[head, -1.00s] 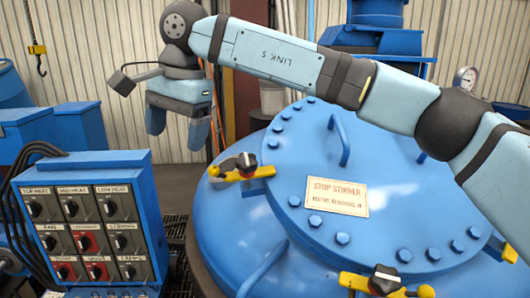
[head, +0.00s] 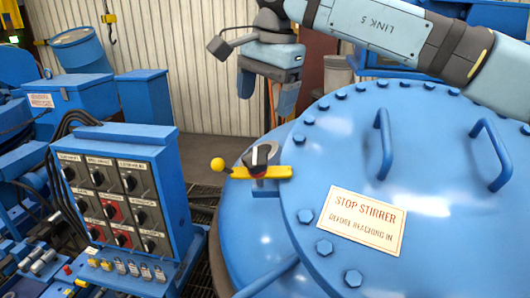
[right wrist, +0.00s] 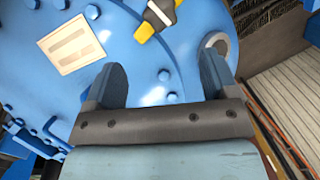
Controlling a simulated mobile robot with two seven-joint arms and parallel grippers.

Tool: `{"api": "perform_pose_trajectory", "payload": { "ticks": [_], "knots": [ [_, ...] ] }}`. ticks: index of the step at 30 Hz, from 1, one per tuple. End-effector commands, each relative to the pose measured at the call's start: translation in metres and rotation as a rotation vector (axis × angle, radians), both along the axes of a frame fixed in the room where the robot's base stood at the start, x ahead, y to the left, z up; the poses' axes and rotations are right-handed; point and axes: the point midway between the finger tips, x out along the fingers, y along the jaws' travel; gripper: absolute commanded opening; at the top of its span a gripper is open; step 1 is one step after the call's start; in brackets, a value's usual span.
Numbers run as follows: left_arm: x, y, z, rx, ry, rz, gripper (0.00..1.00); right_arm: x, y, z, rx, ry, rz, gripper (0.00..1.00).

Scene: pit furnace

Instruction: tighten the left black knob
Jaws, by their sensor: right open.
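The left black knob (head: 261,156) sits on a yellow clamp bar (head: 277,172) at the left rim of the big blue furnace lid (head: 440,190). The bar has a yellow ball at its left end. My right gripper (head: 266,92) hangs above and behind the knob in the head view, fingers downward, open and empty. In the right wrist view my right gripper (right wrist: 162,76) shows its two fingers wide apart. The knob (right wrist: 158,12) and bar lie beyond the fingertips at the top edge, partly cut off. My left gripper is not in view.
A blue control box (head: 150,190) with several dials stands left of the furnace. The lid carries bolts, two handles (head: 383,142) and a "STOP STIRRER" sign (head: 361,221). A corrugated wall (head: 180,80) stands behind. The space around the knob looks clear.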

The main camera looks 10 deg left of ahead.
Motion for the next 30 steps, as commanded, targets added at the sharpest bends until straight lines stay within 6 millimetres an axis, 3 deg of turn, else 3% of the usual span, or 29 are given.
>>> {"api": "perform_pose_trajectory", "payload": {
  "ticks": [18, 24, 30],
  "knots": [
    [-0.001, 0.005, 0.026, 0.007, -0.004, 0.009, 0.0, 0.008, 0.018, -0.112, -0.001, 0.003, 0.0, 0.8],
    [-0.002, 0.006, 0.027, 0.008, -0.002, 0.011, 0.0, 0.009, 0.02, -0.126, 0.0, 0.001, 0.0, 0.8],
    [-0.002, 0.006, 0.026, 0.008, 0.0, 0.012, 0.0, 0.01, 0.02, -0.128, 0.0, 0.001, 0.0, 0.8]
  ]
}}
